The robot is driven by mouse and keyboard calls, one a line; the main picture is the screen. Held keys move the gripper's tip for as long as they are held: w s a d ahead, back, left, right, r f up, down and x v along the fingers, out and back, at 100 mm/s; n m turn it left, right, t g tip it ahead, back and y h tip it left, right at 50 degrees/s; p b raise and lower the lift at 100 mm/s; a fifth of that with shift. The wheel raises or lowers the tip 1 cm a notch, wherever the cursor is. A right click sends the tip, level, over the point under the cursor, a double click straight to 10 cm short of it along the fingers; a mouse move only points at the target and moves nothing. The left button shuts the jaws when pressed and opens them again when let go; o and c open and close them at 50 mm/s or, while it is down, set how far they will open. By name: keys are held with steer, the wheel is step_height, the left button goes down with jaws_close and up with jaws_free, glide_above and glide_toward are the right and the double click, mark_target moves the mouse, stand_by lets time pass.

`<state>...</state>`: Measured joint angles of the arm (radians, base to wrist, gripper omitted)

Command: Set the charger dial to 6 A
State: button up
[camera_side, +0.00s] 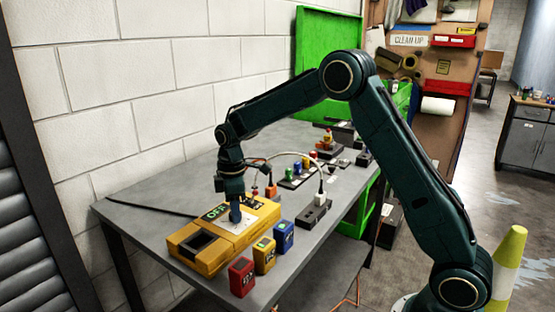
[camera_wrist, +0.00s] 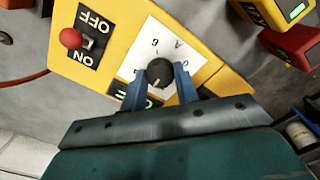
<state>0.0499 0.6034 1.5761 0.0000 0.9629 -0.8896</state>
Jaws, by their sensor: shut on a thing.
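The yellow charger (camera_side: 200,258) lies on the grey table in the side view, and its face fills much of the wrist view (camera_wrist: 120,55). The black round dial (camera_wrist: 160,72) sits on a white panel (camera_wrist: 137,66) marked with a 6 and an A. A white pointer mark shows on the dial's lower left side, away from the 6. My gripper (camera_wrist: 160,85) has its blue fingers shut on the dial, one on each side. In the side view my gripper (camera_side: 236,213) points down at the charger and hides the dial. An ON/OFF switch with a red knob (camera_wrist: 71,38) is beside the panel.
Red (camera_side: 241,277), yellow (camera_side: 264,255) and blue (camera_side: 284,236) battery blocks stand in front of the charger. A black power strip (camera_side: 314,213) and cables lie farther along the table. A wall is behind.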

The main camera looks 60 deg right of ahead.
steer(key=m, duration=1.3)
steer(key=shift+m, duration=0.4)
steer(key=m, duration=1.3)
steer(key=shift+m, duration=0.4)
steer(key=o, duration=1)
steer(key=shift+r, duration=0.15)
